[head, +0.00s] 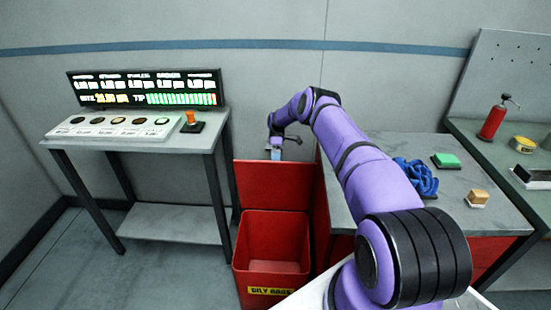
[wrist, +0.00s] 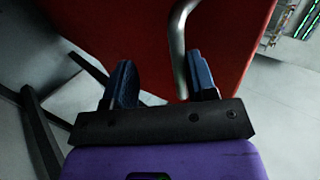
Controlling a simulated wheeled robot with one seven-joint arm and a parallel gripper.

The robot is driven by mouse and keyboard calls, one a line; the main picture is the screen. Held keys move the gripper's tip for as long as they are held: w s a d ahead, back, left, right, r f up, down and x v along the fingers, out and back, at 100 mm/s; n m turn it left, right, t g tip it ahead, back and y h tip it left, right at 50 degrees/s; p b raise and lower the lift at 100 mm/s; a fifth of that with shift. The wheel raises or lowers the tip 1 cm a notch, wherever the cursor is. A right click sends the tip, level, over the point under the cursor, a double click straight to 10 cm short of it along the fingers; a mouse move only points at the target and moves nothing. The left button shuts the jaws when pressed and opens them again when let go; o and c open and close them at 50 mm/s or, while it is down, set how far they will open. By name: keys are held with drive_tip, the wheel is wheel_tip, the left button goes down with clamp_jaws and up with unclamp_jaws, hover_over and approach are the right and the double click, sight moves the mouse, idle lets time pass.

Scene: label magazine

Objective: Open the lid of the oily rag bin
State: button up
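The red oily rag bin (head: 271,240) stands on the floor with a yellow label on its front. Its lid (head: 272,186) stands up at the back, and the inside of the bin shows, with nothing visible in it. My gripper (head: 276,153) is at the top edge of the raised lid. In the wrist view the red lid (wrist: 225,30) fills the upper middle, with a curved metal handle (wrist: 177,50) on it. My gripper's fingers (wrist: 163,82) are apart. The handle reaches down between them, close to the right finger; whether they touch I cannot tell.
A grey table (head: 135,142) with a display (head: 145,88) and an orange joystick (head: 192,120) stands left of the bin. A bench (head: 380,195) on the right holds a blue cloth (head: 417,177), a green block (head: 446,160) and a wooden block (head: 478,197).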

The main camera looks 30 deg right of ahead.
drive_tip(key=shift+w+r, duration=0.15)
drive_tip(key=shift+r, duration=0.1)
idle(0.4)
drive_tip(key=s+a+r, duration=0.2)
drive_tip(key=s, duration=0.5)
drive_tip(key=s+a+r, duration=0.2)
drive_tip(key=s, duration=0.6)
drive_tip(key=shift+s+a+r, duration=0.2)
drive_tip(key=shift+a+r, duration=0.15)
drive_tip(key=shift+r, duration=0.05)
drive_tip(key=shift+c, duration=0.2)
